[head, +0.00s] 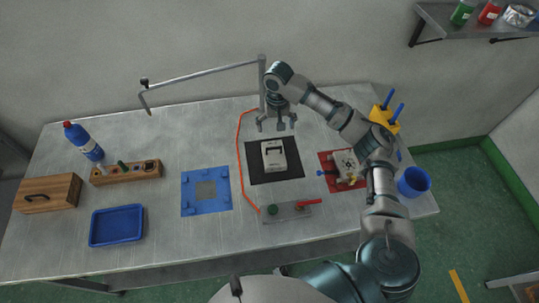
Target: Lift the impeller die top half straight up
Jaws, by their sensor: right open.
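A light grey block with a dark handle on top (274,160), which looks like the impeller die, sits on a black mat (289,174) in the middle of the table. I cannot make out the seam between its halves. My right gripper (277,125) points down with its fingers spread, empty, just beyond the die's far edge in the picture. It appears apart from the die; its exact height is hard to tell. My left gripper is not in view.
A red mat (326,160) with a knobbed fixture (346,165) lies right, partly behind my right arm. A blue mat (190,203) lies left. A bench unit with a red lever (288,212) is nearer. A metal post with an arm (205,72) and orange tube stand behind.

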